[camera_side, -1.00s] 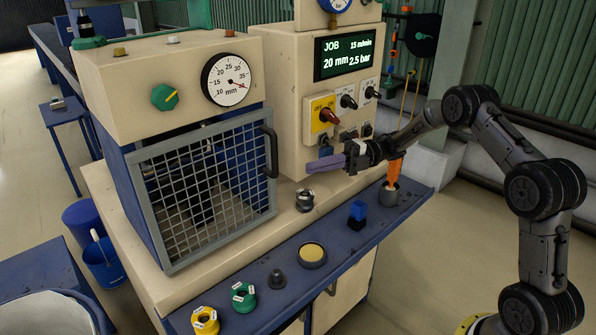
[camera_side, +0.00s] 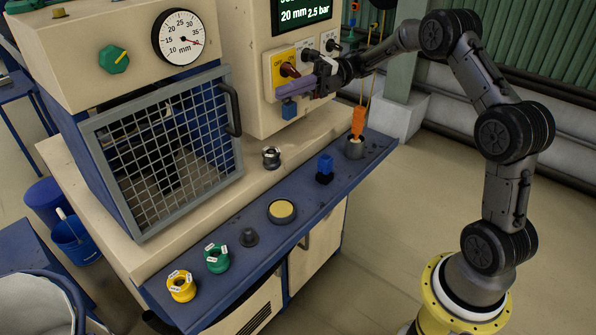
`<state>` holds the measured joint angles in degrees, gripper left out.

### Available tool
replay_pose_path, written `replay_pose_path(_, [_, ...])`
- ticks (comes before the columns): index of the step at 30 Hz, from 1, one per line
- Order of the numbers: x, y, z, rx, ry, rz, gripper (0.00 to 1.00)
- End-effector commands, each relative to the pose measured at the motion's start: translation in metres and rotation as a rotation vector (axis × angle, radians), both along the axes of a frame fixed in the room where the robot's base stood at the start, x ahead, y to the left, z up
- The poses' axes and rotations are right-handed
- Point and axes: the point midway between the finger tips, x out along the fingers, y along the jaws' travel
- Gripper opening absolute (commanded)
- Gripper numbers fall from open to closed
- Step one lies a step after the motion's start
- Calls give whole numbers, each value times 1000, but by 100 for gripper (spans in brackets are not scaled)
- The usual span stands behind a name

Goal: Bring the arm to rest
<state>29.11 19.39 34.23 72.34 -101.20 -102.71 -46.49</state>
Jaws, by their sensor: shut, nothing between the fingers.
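My gripper (camera_side: 285,92) is at the end of my arm, in front of the control panel of the cream machine (camera_side: 235,28). Its purple fingers point left and look shut with nothing between them.
A mesh guard (camera_side: 165,150) is left.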

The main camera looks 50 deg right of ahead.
Motion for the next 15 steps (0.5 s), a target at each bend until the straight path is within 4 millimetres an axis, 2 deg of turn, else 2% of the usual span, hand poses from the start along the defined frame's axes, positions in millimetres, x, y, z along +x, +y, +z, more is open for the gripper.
replay_pose_path(1, [-2,23,35,-15,-61,-9,0])
replay_pose_path(3, [-1,50,77,-21,-124,-70,0])
replay_pose_path(7, [0,88,151,9,-185,-265,0])
replay_pose_path(9, [-4,99,188,53,-186,-390,0])
replay_pose_path(12, [-14,101,229,138,-149,-572,0])
replay_pose_path(15, [-30,92,255,244,-68,-743,0])
